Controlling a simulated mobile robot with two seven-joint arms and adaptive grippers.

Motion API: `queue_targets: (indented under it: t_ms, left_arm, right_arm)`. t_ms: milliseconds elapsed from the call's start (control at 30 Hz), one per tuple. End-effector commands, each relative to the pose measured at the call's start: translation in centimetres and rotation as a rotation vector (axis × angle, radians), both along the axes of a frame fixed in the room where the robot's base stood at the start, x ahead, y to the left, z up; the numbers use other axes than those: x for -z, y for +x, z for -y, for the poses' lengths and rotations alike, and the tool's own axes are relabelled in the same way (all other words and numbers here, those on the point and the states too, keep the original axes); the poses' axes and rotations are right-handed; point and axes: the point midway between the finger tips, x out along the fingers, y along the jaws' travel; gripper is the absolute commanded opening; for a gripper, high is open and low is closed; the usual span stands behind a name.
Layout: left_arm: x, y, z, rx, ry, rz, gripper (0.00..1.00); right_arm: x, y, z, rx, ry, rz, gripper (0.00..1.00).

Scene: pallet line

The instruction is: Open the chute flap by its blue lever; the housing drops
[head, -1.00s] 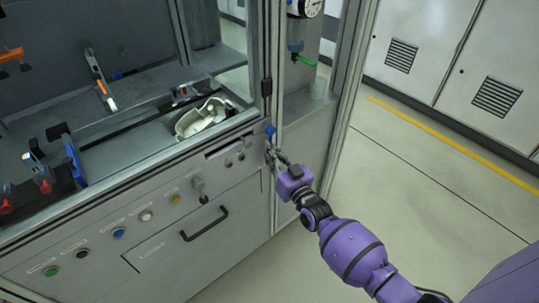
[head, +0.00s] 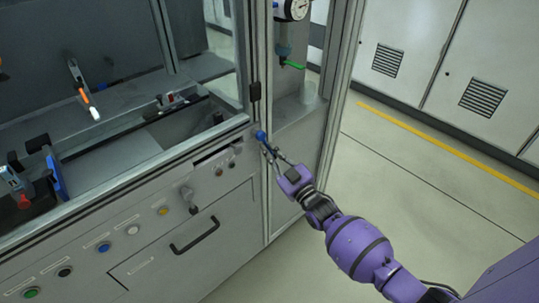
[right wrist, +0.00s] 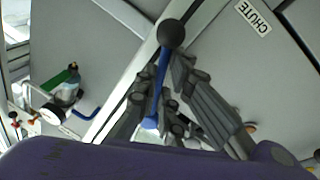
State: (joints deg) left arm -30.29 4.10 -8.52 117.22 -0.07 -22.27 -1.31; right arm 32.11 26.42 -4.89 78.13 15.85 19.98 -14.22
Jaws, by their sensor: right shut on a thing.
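The blue lever (head: 262,138) stands at the corner post of the machine, on the right end of its front. My right gripper (head: 271,153) is shut on it. In the right wrist view the blue lever (right wrist: 161,72) runs between the two dark fingers (right wrist: 157,88), with a dark round knob at its upper end. A CHUTE label (right wrist: 253,16) is on the panel beside it. In the head view the chute bay (head: 188,128) behind the front rail shows no housing, and a dark gap is visible there. The flap itself I cannot make out clearly. My left gripper is out of view.
A drawer handle (head: 195,235) and several coloured buttons sit on the front panel. A gauge (head: 292,9) with a green-handled valve (head: 292,65) is above and right of the lever. The floor to the right is clear, with a yellow line (head: 440,147).

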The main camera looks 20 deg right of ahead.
Motion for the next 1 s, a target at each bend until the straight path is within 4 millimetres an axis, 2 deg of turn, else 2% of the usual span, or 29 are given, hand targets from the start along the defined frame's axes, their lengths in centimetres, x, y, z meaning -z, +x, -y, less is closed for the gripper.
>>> queue_targets:
  t_ms: [33,733,767,867,1000]
  left_arm:
    - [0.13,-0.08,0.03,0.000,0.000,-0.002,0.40]
    - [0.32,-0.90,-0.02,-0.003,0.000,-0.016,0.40]
    - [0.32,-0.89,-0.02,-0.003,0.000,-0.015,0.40]
    - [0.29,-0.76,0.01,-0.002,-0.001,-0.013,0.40]
    - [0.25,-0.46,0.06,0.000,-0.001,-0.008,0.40]
  right_arm:
    - [1.09,-0.29,0.15,0.001,-0.014,-0.017,0.00]
    - [0.87,-0.17,0.57,0.004,-0.054,-0.003,0.00]
    - [0.86,-0.17,0.59,0.004,-0.054,-0.003,0.12]
    - [0.85,-0.16,0.61,0.005,-0.051,-0.003,0.25]
    - [0.57,-0.08,0.53,0.004,-0.049,0.002,0.27]
